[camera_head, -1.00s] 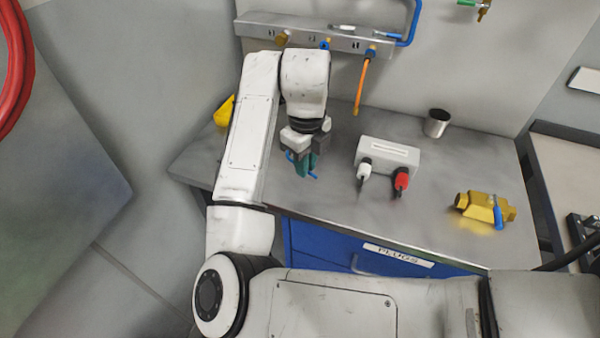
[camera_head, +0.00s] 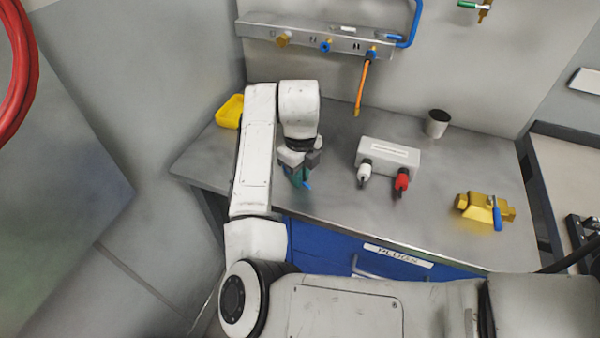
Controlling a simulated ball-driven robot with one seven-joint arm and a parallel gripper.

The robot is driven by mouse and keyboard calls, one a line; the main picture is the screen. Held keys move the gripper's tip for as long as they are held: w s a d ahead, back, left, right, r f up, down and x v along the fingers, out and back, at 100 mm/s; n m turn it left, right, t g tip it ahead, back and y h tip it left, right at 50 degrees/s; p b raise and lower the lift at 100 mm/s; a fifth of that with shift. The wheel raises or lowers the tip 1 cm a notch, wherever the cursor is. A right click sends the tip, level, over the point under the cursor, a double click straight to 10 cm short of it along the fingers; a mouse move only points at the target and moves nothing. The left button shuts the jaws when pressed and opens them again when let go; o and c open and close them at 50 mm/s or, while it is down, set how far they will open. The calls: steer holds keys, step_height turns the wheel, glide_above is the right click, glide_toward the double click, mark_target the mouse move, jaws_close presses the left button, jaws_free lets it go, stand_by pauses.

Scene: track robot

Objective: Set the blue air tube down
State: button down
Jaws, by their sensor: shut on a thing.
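My gripper (camera_head: 300,178) is low over the left part of the grey workbench (camera_head: 345,215), pointing down. It is shut on the blue air tube (camera_head: 307,185), and only a short blue end shows past the teal fingers. The fingers and arm hide most of the tube. I cannot tell whether the tube touches the bench top.
A grey box (camera_head: 388,155) with a white plug (camera_head: 364,172) and a red plug (camera_head: 401,180) stands right of my gripper. A metal cup (camera_head: 437,123), a brass valve (camera_head: 480,207) and a yellow tray (camera_head: 230,111) are on the bench. An orange tube (camera_head: 361,88) hangs from the wall rail (camera_head: 300,37).

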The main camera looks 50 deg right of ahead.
steer(key=c, duration=1.1)
jaws_free()
step_height(320, 180, up, 12)
steer(key=shift+r, duration=0.1)
